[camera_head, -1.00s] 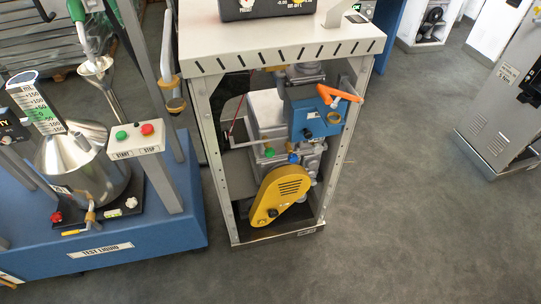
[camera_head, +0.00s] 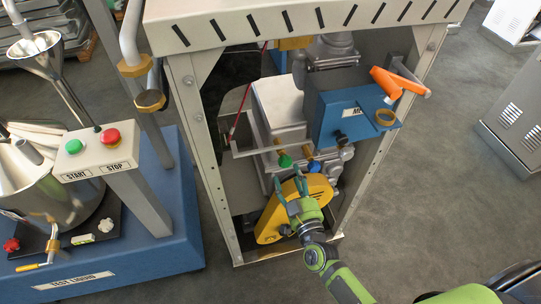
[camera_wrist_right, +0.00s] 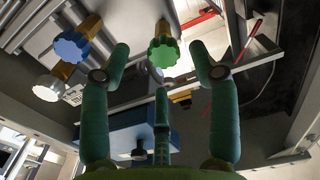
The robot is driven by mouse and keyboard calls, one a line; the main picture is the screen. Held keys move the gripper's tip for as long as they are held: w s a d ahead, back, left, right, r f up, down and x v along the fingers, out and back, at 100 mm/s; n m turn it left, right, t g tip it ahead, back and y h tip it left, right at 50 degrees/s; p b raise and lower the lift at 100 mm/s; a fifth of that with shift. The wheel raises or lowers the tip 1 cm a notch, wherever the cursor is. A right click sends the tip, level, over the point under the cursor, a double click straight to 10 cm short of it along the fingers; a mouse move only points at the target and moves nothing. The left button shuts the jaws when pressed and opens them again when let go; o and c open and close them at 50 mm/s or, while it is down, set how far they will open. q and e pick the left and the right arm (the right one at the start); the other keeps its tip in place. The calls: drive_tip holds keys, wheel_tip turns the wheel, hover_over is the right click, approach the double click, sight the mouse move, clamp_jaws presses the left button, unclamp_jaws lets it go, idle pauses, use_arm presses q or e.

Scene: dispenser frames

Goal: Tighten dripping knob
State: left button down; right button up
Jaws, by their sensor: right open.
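Inside the open dispenser frame, a green knob (camera_head: 285,160) and a blue knob (camera_head: 314,167) sit on brass stems below a blue box. In the right wrist view the green knob (camera_wrist_right: 164,52) shows between and beyond my spread fingers. The blue knob (camera_wrist_right: 71,46) is to its left, with a whitish knob (camera_wrist_right: 47,87) lower left. My right gripper (camera_head: 289,187) is open and empty, in front of the yellow cover and just below the green knob; I see no contact. No drip can be made out at any knob. My left gripper is out of view.
The yellow cover (camera_head: 268,222) is behind my right gripper. The blue box (camera_head: 340,112) with an orange handle (camera_head: 386,82) is above right. Frame posts (camera_head: 208,150) bound the opening. A test liquid stand (camera_head: 165,235) is at the left. Floor (camera_head: 420,190) is clear at the right.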

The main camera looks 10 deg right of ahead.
sight(286, 166)
drive_tip(key=w, duration=0.5)
drive_tip(key=shift+w+a+r, duration=0.1)
drive_tip(key=shift+r, duration=0.15)
drive_tip(key=shift+w, duration=0.5)
drive_tip(key=shift+c, duration=0.4)
drive_tip(key=c, duration=1)
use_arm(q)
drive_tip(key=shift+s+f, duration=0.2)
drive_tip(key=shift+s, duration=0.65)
use_arm(e)
drive_tip(key=shift+c, duration=0.3)
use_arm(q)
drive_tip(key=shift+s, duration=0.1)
use_arm(e)
drive_tip(key=shift+f, duration=0.1)
